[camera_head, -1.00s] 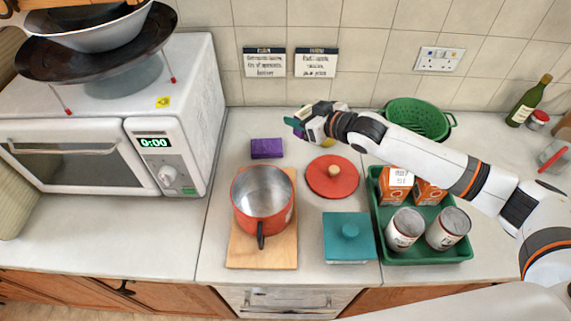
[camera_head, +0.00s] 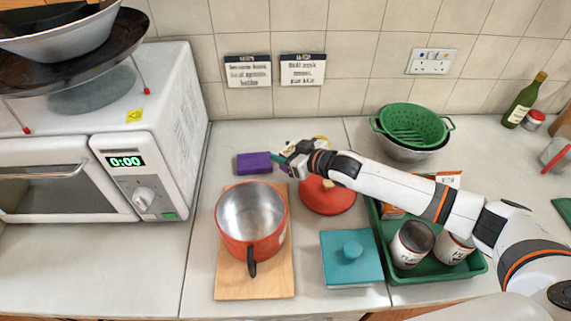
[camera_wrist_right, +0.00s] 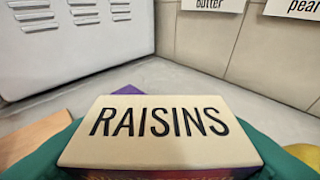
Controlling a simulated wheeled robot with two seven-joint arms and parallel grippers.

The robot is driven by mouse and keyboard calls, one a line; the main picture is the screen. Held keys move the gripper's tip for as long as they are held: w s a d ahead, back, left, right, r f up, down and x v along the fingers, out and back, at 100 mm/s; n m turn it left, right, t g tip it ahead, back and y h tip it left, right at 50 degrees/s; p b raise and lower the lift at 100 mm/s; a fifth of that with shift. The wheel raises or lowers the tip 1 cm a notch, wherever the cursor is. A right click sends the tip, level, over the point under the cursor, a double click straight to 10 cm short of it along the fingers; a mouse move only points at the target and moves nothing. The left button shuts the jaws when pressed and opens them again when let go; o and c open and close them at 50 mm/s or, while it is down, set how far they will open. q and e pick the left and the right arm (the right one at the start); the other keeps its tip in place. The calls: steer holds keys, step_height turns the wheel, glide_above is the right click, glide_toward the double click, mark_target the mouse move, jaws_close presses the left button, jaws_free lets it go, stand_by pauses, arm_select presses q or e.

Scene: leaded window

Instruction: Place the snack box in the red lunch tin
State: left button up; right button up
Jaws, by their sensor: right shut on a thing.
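My right gripper (camera_head: 284,161) is shut on a snack box (camera_wrist_right: 160,130), whose cream top reads "RAISINS" in the right wrist view. The teal fingers grip its two sides. In the head view the gripper is just right of a purple block (camera_head: 254,163) and hides most of the box. No red thing is clearly a lunch tin. A red pot (camera_head: 251,231) with a black handle stands open and empty on a wooden board (camera_head: 254,287). A round red lidded or lid-like thing (camera_head: 328,200) is partly hidden under my right arm. My left gripper is out of view.
A teal square box with a knob (camera_head: 351,271) sits right of the board. A green tray (camera_head: 470,273) holds cans and orange cartons below my right arm. A green colander (camera_head: 413,125) stands behind. A microwave (camera_head: 113,150) fills the left. Counter left of the board is clear.

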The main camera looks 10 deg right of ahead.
steer(key=shift+f, duration=2.1)
steer(key=shift+f, duration=0.1)
steer(key=o, duration=1)
steer(key=shift+c, duration=0.2)
